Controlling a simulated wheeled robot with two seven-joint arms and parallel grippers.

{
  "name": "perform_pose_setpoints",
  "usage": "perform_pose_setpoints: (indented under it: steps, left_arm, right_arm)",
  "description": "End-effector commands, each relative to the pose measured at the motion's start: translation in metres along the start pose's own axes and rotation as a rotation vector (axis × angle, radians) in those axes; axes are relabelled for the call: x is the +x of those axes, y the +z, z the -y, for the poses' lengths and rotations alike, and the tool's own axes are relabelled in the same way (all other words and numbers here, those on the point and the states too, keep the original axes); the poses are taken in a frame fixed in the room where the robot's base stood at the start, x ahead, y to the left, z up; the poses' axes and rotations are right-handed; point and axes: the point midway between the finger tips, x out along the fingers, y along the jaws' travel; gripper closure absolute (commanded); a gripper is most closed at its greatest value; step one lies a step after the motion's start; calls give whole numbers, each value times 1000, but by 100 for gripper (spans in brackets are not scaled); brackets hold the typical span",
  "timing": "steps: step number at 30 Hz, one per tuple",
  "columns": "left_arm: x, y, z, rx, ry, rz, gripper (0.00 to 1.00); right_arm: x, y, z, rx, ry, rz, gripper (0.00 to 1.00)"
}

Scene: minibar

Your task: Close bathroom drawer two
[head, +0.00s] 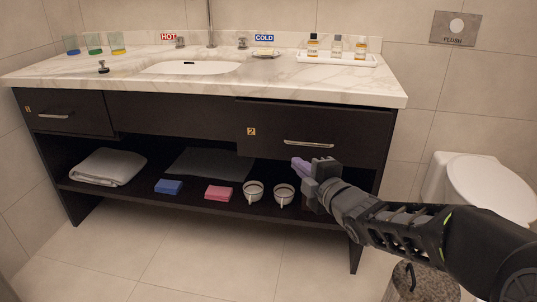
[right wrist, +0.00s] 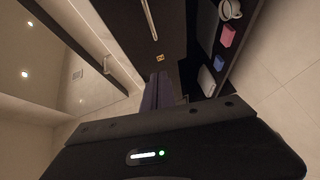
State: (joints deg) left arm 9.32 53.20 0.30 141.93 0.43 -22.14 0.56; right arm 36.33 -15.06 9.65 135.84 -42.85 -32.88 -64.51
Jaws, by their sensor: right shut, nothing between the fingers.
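Drawer two (head: 345,130) is the dark front marked with an orange "2" label (head: 251,131) at the right of the vanity. Its front appears to stand out slightly from the middle panel. A silver bar handle (head: 309,143) runs across it. In the right wrist view the drawer front (right wrist: 135,28), its handle (right wrist: 149,18) and the label (right wrist: 160,58) show beyond the fingers. My right gripper (head: 300,165) is shut and empty, just below and in front of the handle. Its purple-grey fingers (right wrist: 158,88) point toward the drawer front. I cannot tell whether they touch it. My left gripper is out of view.
The marble countertop (head: 150,75) overhangs the drawers. Drawer one (head: 65,112) is at the left. The open shelf below holds a towel (head: 108,166), blue (head: 169,187) and pink (head: 219,193) blocks and two cups (head: 284,194). A toilet (head: 490,185) stands at right.

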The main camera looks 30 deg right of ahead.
Motion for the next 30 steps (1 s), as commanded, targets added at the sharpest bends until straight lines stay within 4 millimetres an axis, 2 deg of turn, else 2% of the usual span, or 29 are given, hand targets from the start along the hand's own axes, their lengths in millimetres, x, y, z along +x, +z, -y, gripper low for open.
perform_pose_setpoints:
  steps: [7, 11, 17, 26, 30]
  left_arm:
    - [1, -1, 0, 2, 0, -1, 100]
    - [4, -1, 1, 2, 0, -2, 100]
    - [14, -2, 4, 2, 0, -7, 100]
    - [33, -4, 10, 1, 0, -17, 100]
    - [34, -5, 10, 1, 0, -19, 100]
  right_arm:
    - [2, 0, 1, 5, -2, -1, 100]
    - [11, 0, 2, 4, -3, -1, 100]
    - [39, 0, 4, 7, -2, -1, 100]
    - [100, 0, 5, 9, -3, -2, 100]
    - [116, 15, 3, 8, -3, 3, 100]
